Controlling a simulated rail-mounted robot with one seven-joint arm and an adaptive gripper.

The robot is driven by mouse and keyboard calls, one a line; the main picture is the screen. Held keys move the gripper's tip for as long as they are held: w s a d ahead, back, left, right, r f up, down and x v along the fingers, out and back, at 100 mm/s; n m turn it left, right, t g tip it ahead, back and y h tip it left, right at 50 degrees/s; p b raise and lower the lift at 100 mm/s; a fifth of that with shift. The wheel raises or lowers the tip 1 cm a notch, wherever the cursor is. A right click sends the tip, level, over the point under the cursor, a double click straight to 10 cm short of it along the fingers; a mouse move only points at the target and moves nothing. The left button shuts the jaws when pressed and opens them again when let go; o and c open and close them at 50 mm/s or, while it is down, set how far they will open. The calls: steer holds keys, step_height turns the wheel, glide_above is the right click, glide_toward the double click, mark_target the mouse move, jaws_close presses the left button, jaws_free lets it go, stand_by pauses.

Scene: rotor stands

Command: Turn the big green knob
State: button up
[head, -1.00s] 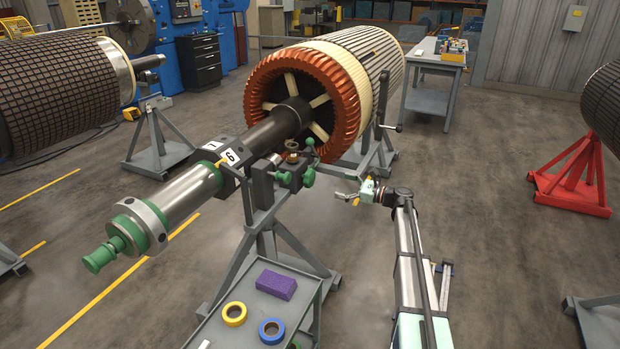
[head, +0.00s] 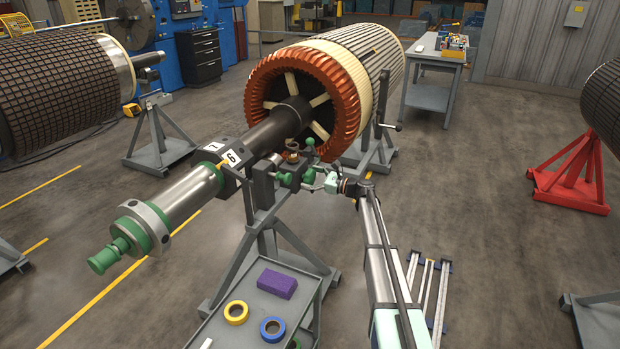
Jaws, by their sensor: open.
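A green knob (head: 307,180) sits on the right side of the dark clamp block on the rotor stand (head: 262,205). A second green knob (head: 286,179) is on the front of the block and a smaller green one (head: 310,142) stands above it. My gripper (head: 316,183) is open, pointing left, with its fingertips right at the right-hand knob. The fingers partly overlap that knob, and I cannot tell whether they touch it. Another green knob-like end (head: 104,257) is at the near tip of the rotor shaft, far from my gripper.
The large copper-wound rotor (head: 330,90) rests on the stands. A grey cart (head: 262,297) below holds a purple block (head: 277,284), a yellow tape roll (head: 236,312) and a blue tape roll (head: 272,328).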

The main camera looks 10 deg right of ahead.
steer(key=shift+c, duration=0.4)
steer(key=c, duration=1.1)
steer(key=shift+f+b, duration=0.1)
steer(key=shift+b, duration=0.4)
steer(key=n+b, duration=0.1)
steer(key=b, duration=0.1)
steer(key=n+b, duration=0.2)
steer(key=shift+f+n+b, duration=0.25)
steer(key=shift+n+b, duration=0.05)
steer(key=shift+b, duration=0.1)
steer(key=n+b, duration=0.4)
steer(key=b, duration=0.1)
steer(key=shift+s+n+b, duration=0.1)
steer(key=shift+n+b, duration=0.2)
steer(key=shift+b, duration=0.1)
steer(key=n+b, duration=0.6)
steer(key=b, duration=0.1)
steer(key=shift+a+f, duration=0.1)
steer(key=n+b, duration=0.3)
steer(key=shift+b, duration=0.3)
steer(key=shift+r+n, duration=0.25)
steer(key=shift+n, duration=0.15)
